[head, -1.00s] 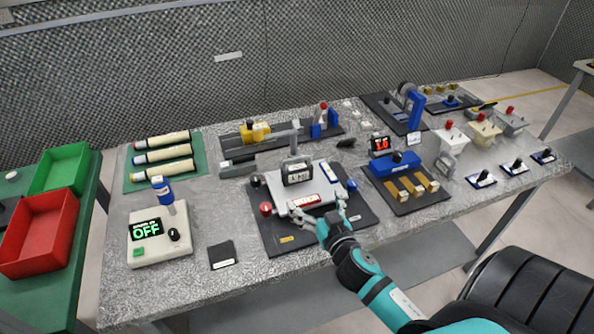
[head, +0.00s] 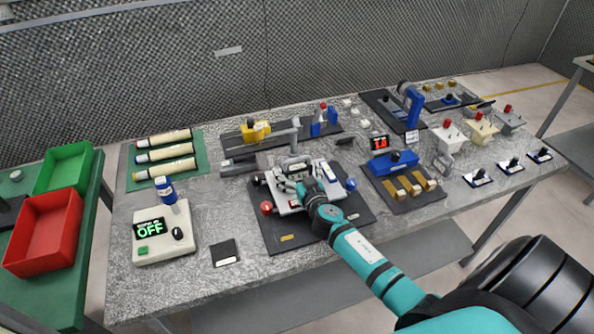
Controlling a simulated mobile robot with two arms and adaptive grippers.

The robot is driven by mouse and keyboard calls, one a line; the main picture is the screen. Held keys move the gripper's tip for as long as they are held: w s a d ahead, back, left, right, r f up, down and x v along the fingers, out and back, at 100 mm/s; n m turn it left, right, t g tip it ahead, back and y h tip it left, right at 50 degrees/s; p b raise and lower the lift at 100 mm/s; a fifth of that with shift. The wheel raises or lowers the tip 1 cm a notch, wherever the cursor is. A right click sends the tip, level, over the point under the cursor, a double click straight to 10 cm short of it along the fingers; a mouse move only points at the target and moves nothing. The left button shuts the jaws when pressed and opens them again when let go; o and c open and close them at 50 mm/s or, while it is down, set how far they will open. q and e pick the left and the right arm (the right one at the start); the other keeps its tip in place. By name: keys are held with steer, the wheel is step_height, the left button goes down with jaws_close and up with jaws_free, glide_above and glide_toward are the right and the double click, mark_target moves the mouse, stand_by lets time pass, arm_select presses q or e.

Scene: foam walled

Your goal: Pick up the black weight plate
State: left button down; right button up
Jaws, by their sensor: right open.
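A dark labelled block (head: 293,170), which looks like the black weight plate, stands upright on the light grey platform (head: 285,204) of a fixture in the middle of the table. A grey handle-like part rises above it. My right gripper (head: 304,184) is open over the platform, at the near side of the block, and hides part of it. I cannot tell whether the fingers touch it. A flat black square (head: 225,252) with a white label lies apart at the table's front left. My left gripper is not in view.
The fixture's black base (head: 283,238) carries red and blue knobs. Red (head: 45,235) and green bins are further left. The front table strip is mostly clear.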

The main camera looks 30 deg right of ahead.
steer(key=shift+w, duration=0.2)
steer(key=shift+s, duration=0.1)
steer(key=shift+c, duration=0.8)
steer(key=c, duration=1.3)
steer(key=shift+r, duration=0.15)
